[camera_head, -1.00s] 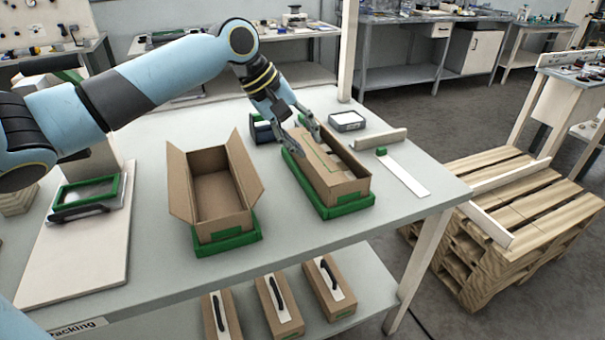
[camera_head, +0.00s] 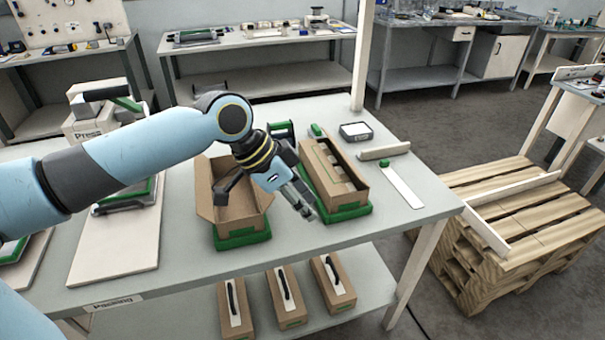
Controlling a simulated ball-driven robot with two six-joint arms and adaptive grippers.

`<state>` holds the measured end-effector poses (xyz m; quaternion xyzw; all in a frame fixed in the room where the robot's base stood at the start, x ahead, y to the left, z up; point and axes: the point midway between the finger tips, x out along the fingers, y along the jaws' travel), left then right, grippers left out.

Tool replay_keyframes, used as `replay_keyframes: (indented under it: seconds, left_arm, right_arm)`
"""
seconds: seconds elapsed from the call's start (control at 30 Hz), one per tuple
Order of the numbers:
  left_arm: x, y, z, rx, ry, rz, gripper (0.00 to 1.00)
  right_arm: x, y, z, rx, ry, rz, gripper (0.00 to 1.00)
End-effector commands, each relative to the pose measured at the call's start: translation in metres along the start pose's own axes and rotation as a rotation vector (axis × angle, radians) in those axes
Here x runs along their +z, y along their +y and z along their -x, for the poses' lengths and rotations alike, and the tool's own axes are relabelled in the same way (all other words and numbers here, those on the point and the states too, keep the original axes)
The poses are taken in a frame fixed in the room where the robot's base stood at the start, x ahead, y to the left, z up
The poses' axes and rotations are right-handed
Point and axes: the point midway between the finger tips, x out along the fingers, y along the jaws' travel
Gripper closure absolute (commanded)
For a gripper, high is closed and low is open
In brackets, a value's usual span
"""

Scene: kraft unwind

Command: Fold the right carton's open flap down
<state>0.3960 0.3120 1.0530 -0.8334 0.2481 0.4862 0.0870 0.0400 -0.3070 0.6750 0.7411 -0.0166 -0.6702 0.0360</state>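The right carton (camera_head: 317,172) is brown and sits in a green tray (camera_head: 350,213) on the table. One light finger is just left of the right carton's near end; a dark finger shows over the left carton (camera_head: 240,208). I cannot tell whether it touches either carton. The left carton stands open in its own green tray (camera_head: 243,239), partly hidden by my gripper. My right gripper is not in view.
A grey box (camera_head: 356,131), a beige bar (camera_head: 384,151) and a white strip (camera_head: 403,186) lie right of the right carton. A press (camera_head: 92,117) and a pale board (camera_head: 112,248) are at left. Cartons with black handles (camera_head: 287,300) stand on the lower shelf.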

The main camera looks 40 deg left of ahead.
Motion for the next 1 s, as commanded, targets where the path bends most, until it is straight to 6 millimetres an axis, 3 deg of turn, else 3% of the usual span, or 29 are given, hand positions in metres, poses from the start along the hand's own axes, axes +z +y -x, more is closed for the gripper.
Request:
replay_keyframes:
  seconds: [0.23, 0.63, 0.77, 1.0]
  left_arm:
    - [-0.0004, 0.0080, 0.0034, -0.004, 0.007, -0.204, 0.73]
    - [-0.0001, 0.0087, 0.0033, -0.005, 0.008, -0.233, 0.73]
    - [-0.0002, 0.0086, 0.0034, -0.005, 0.008, -0.172, 0.73]
    - [-0.0006, 0.0081, 0.0031, -0.009, 0.009, 0.142, 0.73]
  right_arm:
    - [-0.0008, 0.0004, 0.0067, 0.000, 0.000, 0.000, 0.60]
    - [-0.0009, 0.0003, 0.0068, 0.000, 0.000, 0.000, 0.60]
    - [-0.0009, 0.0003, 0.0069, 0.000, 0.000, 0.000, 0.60]
    - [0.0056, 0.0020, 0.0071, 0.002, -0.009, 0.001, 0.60]
